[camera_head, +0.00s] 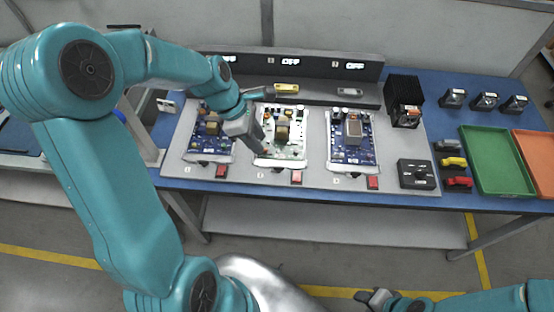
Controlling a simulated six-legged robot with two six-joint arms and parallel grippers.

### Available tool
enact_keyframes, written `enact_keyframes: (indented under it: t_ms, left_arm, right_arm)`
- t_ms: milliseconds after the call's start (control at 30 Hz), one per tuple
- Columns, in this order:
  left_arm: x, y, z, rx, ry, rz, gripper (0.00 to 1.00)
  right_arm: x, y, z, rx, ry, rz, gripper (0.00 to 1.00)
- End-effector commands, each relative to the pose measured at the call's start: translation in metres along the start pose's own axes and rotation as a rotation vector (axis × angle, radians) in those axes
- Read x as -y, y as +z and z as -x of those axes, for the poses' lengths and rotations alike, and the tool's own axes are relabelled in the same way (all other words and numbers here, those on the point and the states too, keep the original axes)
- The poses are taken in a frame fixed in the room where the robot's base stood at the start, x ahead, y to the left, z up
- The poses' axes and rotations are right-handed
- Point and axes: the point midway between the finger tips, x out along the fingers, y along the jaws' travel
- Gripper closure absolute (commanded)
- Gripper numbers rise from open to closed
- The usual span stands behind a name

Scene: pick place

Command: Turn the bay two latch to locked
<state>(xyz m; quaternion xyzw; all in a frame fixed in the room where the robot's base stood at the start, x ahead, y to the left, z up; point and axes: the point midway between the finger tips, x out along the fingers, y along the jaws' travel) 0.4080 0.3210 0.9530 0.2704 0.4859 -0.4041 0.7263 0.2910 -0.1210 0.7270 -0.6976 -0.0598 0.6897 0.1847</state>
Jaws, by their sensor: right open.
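Three bays with circuit boards sit on the grey panel. The middle board (283,138) is pale, with a tan block on it; I take this as bay two. A red piece (296,177) lies at its front right corner, and a yellow piece (286,88) lies behind it on the grey ledge. I cannot tell which part is the latch or how it is set. My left gripper (259,146) reaches down over the left edge of the middle board and hides part of it; its jaw opening is not clear. My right gripper (374,298) is open and empty, low in front of the table.
The left blue board (207,150) and right blue board (352,152) flank the middle one. OFF displays (291,62) line the back.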

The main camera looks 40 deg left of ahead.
Motion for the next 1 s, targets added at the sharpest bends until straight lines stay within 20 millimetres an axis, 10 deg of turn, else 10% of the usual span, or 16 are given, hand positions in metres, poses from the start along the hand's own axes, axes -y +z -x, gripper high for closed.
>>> enact_keyframes:
  t_ms: [500,933,1000]
  left_arm:
    - [-0.003,0.004,-0.11,0.0,-0.004,-0.005,0.65]
    - [-0.004,0.004,-0.121,0.0,-0.001,-0.005,0.65]
    - [-0.004,0.004,-0.121,0.0,-0.001,-0.005,0.88]
  right_arm:
    - [-0.001,0.0,-0.002,0.0,0.0,0.0,0.57]
    - [-0.001,0.0,-0.002,0.0,0.0,0.0,0.57]
    - [-0.001,0.0,-0.002,0.0,0.0,0.0,0.57]
